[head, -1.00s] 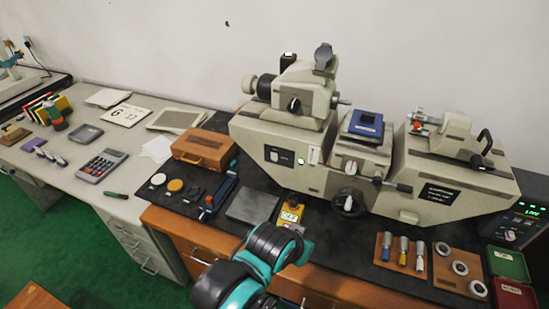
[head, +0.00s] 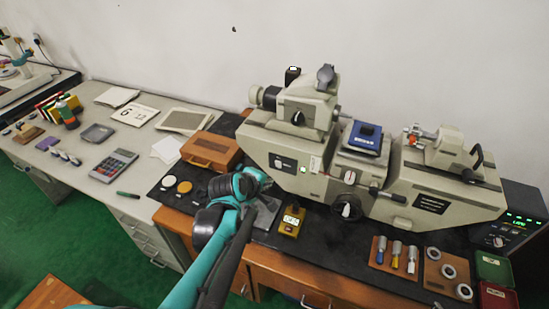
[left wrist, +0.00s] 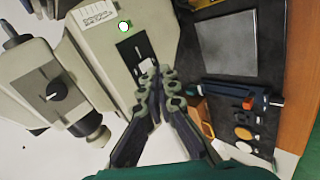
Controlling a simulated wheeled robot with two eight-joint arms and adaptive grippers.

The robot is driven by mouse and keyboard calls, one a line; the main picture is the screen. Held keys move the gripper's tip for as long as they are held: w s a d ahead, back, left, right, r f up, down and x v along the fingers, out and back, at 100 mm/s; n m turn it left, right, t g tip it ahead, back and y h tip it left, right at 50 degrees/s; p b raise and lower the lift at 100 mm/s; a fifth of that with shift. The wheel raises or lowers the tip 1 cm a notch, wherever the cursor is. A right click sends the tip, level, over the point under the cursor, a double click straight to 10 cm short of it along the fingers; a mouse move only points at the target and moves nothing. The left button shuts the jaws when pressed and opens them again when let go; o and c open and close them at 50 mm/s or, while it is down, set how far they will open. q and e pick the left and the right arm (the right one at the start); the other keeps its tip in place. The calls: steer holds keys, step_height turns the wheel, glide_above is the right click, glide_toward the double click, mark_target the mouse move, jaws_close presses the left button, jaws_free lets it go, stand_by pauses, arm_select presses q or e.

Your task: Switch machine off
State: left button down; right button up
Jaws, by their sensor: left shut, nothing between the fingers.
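The machine (head: 262,140) is a large cream measuring bench on a black mat. A black switch plate (head: 283,163) is on its front left, with a small round light (head: 303,169) to its right. My left gripper (head: 268,186) is in front of the machine, just below and left of the plate. In the left wrist view its shut, empty fingertips (left wrist: 162,76) overlap the plate's lower end; I cannot tell whether they touch it. My right gripper is not in view.
A wooden box (head: 210,150) stands left of my left gripper. A yellow block (head: 291,220) and a grey plate (left wrist: 228,47) lie on the mat. A control box with green digits (head: 510,220) stands at the far right, near trays of pins (head: 395,254) and rings (head: 447,271).

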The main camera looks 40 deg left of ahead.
arm_select(q)
steer(key=a, duration=0.1)
steer(key=a+n, duration=0.1)
steer(key=n, duration=0.1)
steer(key=shift+a+r+y, duration=0.25)
steer(key=shift+a+y, duration=0.05)
steer(key=shift+a, duration=0.1)
steer(key=shift+f, duration=0.1)
steer(key=b, duration=0.4)
glide_toward(278, 165)
step_height(278, 165, down, 4)
steer(key=w, duration=0.3)
steer(key=shift+w+a, duration=0.5)
steer(key=shift+a, duration=0.05)
